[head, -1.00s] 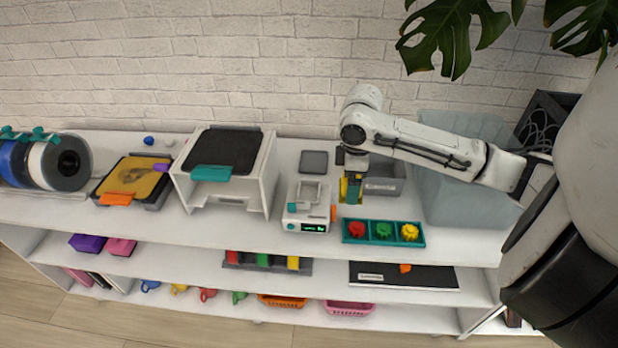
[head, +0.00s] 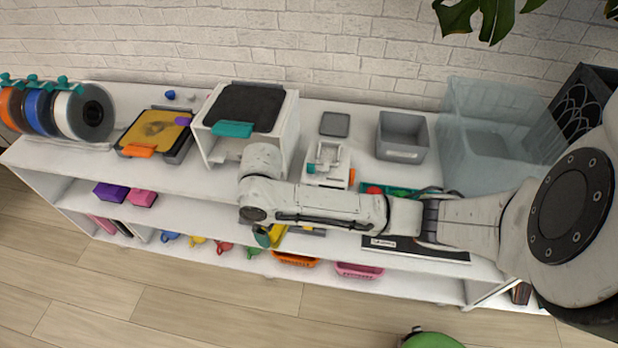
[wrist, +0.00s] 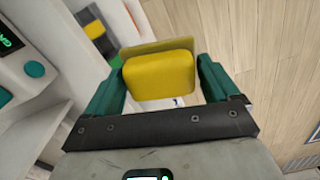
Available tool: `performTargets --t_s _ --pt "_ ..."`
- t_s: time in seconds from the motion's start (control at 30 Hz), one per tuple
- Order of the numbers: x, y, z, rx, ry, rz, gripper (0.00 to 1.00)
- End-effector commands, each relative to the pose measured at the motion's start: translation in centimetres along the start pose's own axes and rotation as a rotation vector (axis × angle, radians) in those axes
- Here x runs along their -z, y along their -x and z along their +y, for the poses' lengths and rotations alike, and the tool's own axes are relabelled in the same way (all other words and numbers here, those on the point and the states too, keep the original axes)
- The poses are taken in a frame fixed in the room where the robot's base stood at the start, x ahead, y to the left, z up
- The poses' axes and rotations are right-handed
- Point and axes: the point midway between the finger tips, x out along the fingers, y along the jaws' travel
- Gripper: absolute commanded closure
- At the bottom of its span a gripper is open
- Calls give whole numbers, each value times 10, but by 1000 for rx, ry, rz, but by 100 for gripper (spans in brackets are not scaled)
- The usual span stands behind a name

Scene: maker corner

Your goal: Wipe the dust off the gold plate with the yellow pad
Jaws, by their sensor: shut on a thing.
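The gold plate (head: 160,130) lies on a dark base at the left of the top shelf, with a dark dusty smudge on it. An orange tab is at its front and a purple piece at its right corner. My gripper (wrist: 160,80) is shut on the yellow pad (wrist: 158,76), which sits between its two teal fingers. In the head view the pad (head: 277,234) shows low, in front of the shelf unit and right of the plate, well apart from it. My arm hides most of the gripper there.
A white box with a black top (head: 243,108) and teal front handle stands between plate and arm. Filament spools (head: 88,112) stand left of the plate. A white scale (head: 327,165), grey bin (head: 402,137) and clear bin (head: 483,145) stand to the right. Open floor lies in front.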

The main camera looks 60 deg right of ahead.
Motion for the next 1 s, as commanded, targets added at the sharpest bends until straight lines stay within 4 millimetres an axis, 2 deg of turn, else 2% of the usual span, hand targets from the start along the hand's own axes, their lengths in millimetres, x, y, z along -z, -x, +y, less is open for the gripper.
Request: performTargets --t_s 0.1,0.47,0.73,1.0 --pt "17 -12 -25 2 -18 -2 36" --pt "46 -33 -65 0 -60 -1 36" --pt "57 -28 -65 -8 -48 26 36" --pt "56 -29 -66 -7 -45 24 36"
